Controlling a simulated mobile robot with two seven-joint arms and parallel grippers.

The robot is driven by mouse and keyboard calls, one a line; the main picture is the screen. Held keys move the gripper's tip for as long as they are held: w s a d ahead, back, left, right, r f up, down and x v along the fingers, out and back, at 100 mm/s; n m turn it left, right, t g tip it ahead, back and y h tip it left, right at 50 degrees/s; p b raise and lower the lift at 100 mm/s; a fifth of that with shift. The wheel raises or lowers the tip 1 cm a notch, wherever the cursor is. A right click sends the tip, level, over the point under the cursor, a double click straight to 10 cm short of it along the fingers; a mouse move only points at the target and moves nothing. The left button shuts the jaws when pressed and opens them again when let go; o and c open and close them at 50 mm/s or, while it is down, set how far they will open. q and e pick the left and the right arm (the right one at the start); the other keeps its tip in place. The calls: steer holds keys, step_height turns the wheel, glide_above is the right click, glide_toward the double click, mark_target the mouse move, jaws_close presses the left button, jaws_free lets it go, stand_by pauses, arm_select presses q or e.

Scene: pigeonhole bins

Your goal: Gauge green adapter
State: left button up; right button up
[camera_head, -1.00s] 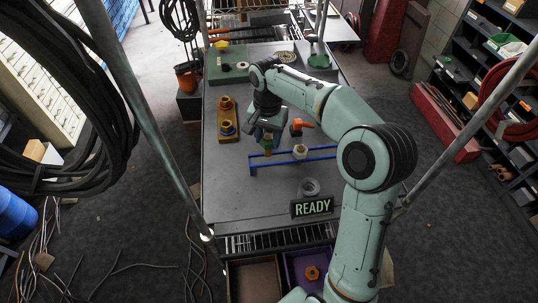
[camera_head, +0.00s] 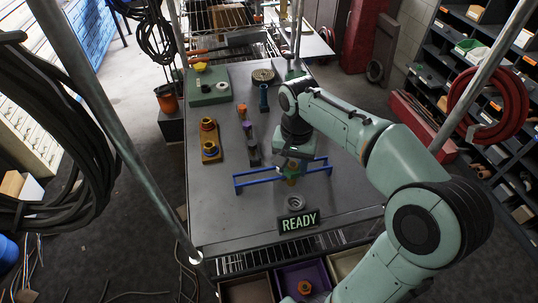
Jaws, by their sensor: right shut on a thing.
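My right gripper (camera_head: 291,169) points down at the blue rail gauge (camera_head: 254,184), over the right half of its bars. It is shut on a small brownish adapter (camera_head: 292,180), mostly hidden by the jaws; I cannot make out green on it. I cannot tell whether the adapter touches the gauge. A lit READY sign (camera_head: 299,222) stands in front of the gauge on the grey table. My left gripper is not in view.
A grey ring (camera_head: 294,202) lies between gauge and sign. A yellow block (camera_head: 211,152) with orange and blue parts is at left. Upright dark parts (camera_head: 252,156) stand behind the gauge. A purple bin (camera_head: 301,278) holds an orange part. The table's front left is clear.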

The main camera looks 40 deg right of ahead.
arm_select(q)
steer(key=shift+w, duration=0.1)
arm_select(e)
steer(key=shift+s+r, duration=0.1)
steer(key=shift+s, duration=1.05)
steer(key=shift+f+b, duration=0.4)
steer(key=shift+f, duration=0.15)
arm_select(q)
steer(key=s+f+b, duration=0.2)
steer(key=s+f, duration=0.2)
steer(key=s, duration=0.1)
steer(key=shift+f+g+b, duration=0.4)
arm_select(e)
step_height(320, 180, down, 5)
steer(key=shift+r, duration=0.1)
steer(key=shift+w, duration=0.1)
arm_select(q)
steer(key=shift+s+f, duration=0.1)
